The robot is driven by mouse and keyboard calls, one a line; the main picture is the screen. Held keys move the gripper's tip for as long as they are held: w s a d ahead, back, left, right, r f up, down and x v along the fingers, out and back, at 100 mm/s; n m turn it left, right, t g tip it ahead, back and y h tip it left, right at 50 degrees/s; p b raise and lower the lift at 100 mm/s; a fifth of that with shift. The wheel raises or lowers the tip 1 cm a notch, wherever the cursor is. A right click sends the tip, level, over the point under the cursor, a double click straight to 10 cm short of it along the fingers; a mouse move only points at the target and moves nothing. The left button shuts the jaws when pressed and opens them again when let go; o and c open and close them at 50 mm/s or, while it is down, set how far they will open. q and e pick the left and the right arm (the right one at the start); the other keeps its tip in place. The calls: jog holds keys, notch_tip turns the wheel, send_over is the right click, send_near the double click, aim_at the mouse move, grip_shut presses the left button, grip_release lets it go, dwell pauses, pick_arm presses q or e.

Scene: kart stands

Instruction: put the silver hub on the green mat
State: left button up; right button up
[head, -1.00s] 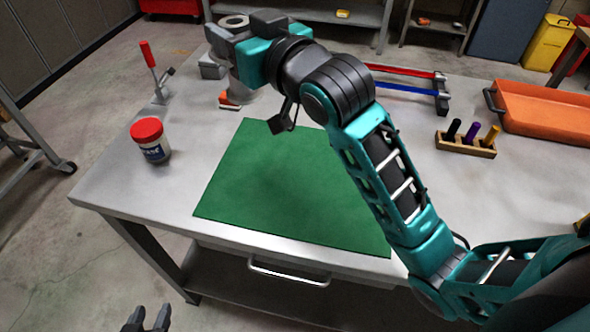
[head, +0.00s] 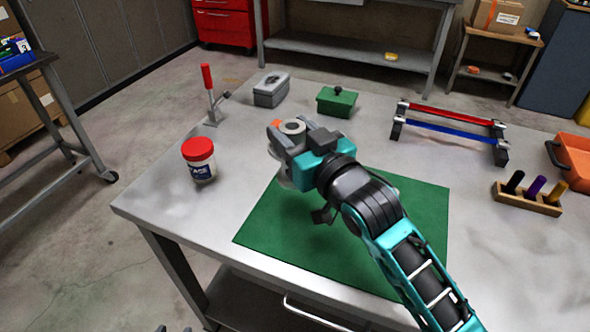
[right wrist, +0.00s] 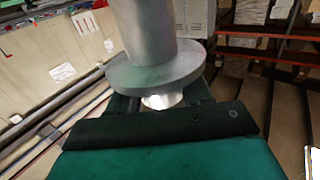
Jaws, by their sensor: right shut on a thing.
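My right gripper (head: 283,141) is shut on the silver hub (head: 292,127). In the head view the hub's round top shows between the fingers. In the right wrist view the hub (right wrist: 152,68) shows a cylinder and a wide flange. The green mat (head: 345,250) lies flat on the table. The gripper and hub appear over the mat's far left part; the hub's height above it is hard to tell. My arm hides part of the mat. Only dark tips of my left gripper (head: 173,329) show at the bottom edge.
A red-lidded jar (head: 200,160) stands left of the mat. A red-handled clamp (head: 209,95), a grey box (head: 270,90) and a green box (head: 337,101) stand behind. A red-and-blue rack (head: 450,128), a peg block (head: 528,198) and an orange tray (head: 574,160) are at right.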

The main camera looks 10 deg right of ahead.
jog(key=shift+f+b, duration=0.6)
jog(key=shift+f, duration=2.75)
jog(key=shift+f, duration=0.15)
jog(key=o, duration=1.3)
jog(key=shift+f, duration=0.1)
jog(key=shift+s, duration=0.15)
jog(key=v, duration=1.1)
jog(key=shift+s+d+r, duration=0.15)
jog(key=shift+s+r, duration=0.1)
jog(key=shift+s, duration=0.1)
